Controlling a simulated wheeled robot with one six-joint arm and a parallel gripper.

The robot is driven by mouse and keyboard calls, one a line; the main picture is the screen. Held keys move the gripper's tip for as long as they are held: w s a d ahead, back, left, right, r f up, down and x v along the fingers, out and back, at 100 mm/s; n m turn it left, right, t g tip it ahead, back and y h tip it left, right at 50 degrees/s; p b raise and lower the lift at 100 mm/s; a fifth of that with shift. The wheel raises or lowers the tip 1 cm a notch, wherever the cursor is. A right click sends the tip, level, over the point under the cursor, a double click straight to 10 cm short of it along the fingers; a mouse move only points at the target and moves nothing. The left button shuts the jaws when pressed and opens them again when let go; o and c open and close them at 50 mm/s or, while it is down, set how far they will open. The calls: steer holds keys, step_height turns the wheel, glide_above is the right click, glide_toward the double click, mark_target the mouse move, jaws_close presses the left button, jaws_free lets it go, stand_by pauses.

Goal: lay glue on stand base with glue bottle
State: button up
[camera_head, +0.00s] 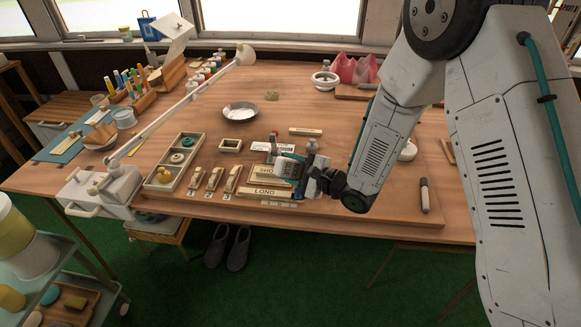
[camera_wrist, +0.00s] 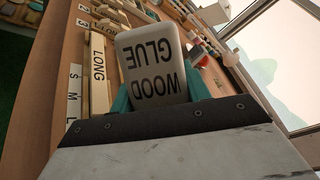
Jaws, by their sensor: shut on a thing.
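The glue bottle (camera_wrist: 152,65) is pale, with dark "WOOD GLUE" lettering that reads upside down in the wrist view. My gripper (camera_wrist: 160,98) is shut on it, with teal fingers on both sides of its body. In the head view my gripper (camera_head: 300,171) is over the front middle of the workbench, beside the boards marked "SHO..." and "LONG" (camera_head: 268,192). I cannot tell for sure which wooden piece is the stand base.
A dark-handled tool (camera_head: 424,195) lies right. The bench's middle back (camera_head: 300,95) is mostly clear.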

steer(key=shift+s+f, duration=0.1)
steer(key=shift+f, duration=1.15)
steer(key=shift+d, duration=0.1)
steer(key=shift+s, duration=0.15)
stand_by(0.5)
stand_by(0.7)
steer(key=shift+a+r, duration=0.15)
steer(key=shift+r, duration=0.6)
steer(key=shift+a+r, duration=0.1)
steer(key=shift+r, duration=0.6)
steer(key=shift+w+d+r, duration=0.1)
steer(key=shift+w+r, duration=0.05)
steer(key=shift+r, duration=1.15)
steer(key=shift+w+r, duration=0.1)
steer(key=shift+r, duration=1.15)
